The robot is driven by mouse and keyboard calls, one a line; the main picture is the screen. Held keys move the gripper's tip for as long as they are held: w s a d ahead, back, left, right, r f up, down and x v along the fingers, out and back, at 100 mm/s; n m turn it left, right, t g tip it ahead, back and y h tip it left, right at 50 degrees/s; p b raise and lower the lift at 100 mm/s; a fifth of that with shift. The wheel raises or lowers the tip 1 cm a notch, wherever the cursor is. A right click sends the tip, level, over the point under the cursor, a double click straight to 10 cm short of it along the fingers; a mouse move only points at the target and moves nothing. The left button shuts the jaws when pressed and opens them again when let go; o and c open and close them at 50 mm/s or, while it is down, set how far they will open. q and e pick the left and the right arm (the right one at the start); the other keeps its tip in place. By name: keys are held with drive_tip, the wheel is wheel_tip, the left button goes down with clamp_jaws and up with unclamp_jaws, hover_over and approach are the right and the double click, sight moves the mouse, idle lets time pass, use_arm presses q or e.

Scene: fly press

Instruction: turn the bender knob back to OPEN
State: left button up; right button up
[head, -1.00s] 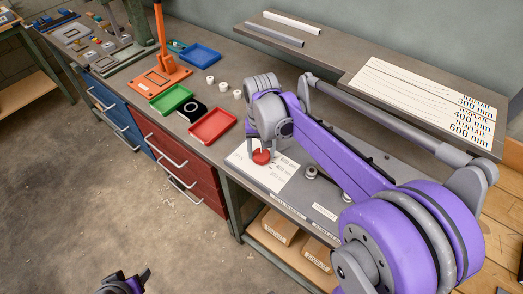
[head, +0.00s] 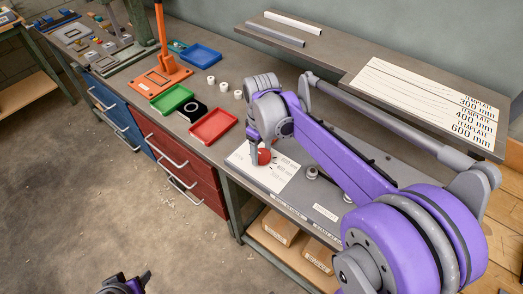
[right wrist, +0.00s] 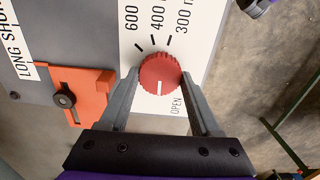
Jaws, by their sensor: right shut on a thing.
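The red bender knob (right wrist: 160,70) sits on a white dial plate (right wrist: 190,22) marked 600, 400, 300 and OPEN. Its white pointer line points down in the right wrist view, toward the OPEN side, a little left of the OPEN lettering. My right gripper (right wrist: 159,78) is shut on the knob, one finger on each side. In the head view, the knob (head: 264,157) shows partly behind a finger of my right gripper (head: 260,154). My left gripper (head: 132,284) shows only in part at the bottom edge, away from the bench; its opening is unclear.
An orange slider block (right wrist: 82,92) lies left of the knob in the right wrist view. In the head view, a red tray (head: 213,126), a green tray (head: 172,98) and several white rings stand left of the plate. A raised shelf (head: 330,55) is behind.

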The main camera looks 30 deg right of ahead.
sight(261, 154)
drive_tip(key=shift+n, duration=0.9)
drive_tip(key=o, duration=1.4)
drive_tip(key=shift+c, duration=0.2)
drive_tip(key=shift+r, duration=0.1)
wheel_tip(261, 154, up, 11)
drive_tip(key=shift+p, duration=0.3)
drive_tip(key=shift+f, duration=0.2)
